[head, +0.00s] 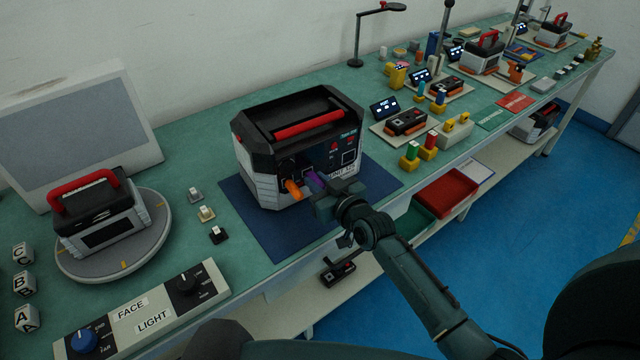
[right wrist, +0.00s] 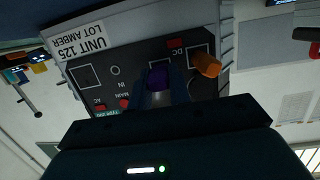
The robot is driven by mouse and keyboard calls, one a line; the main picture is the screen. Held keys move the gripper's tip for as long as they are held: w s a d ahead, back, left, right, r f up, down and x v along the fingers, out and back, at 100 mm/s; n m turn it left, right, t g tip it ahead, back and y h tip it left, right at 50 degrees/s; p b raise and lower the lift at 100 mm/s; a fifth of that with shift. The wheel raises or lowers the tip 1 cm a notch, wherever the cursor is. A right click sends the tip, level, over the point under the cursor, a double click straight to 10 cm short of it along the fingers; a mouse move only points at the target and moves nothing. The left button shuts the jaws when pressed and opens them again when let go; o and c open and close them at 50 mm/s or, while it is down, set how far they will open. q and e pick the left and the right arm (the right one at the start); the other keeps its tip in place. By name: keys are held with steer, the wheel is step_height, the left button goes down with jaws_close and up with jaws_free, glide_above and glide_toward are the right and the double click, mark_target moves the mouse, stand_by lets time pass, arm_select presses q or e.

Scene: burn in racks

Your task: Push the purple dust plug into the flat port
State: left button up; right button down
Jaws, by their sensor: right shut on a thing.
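The purple dust plug (head: 316,181) is held in my right gripper (head: 322,192), close in front of the unit's port panel. In the right wrist view the plug (right wrist: 157,78) sits between the two fingers of the gripper (right wrist: 160,88), which is shut on it. The black and grey unit (head: 258,130) with a red handle stands on a blue mat. Its panel (right wrist: 125,82) appears upside down in the wrist view. The plug covers most of one white-outlined port, so I cannot tell that port's shape or whether the plug touches it. My left gripper is out of view.
An orange plug (head: 293,188) sticks out of the panel beside the purple one; it also shows in the wrist view (right wrist: 206,64). A turntable (head: 150,250) with another unit is at left. Small switches (head: 206,213) stand between. The mat's front (head: 290,243) is clear.

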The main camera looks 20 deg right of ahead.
steer(key=shift+w+a, duration=0.1)
steer(key=shift+w, duration=0.2)
steer(key=c, duration=1.2)
jaws_free()
steer(key=shift+c, duration=0.2)
steer(key=shift+s, duration=0.35)
steer(key=v, duration=1.2)
steer(key=s+a+f+g, duration=0.2)
steer(key=s+f, duration=0.4)
steer(key=s, duration=0.2)
steer(key=s+a+f+g+h, duration=0.1)
steer(key=s+a+f+g, duration=0.1)
steer(key=s+f, duration=0.5)
steer(key=shift+s+g, duration=0.4)
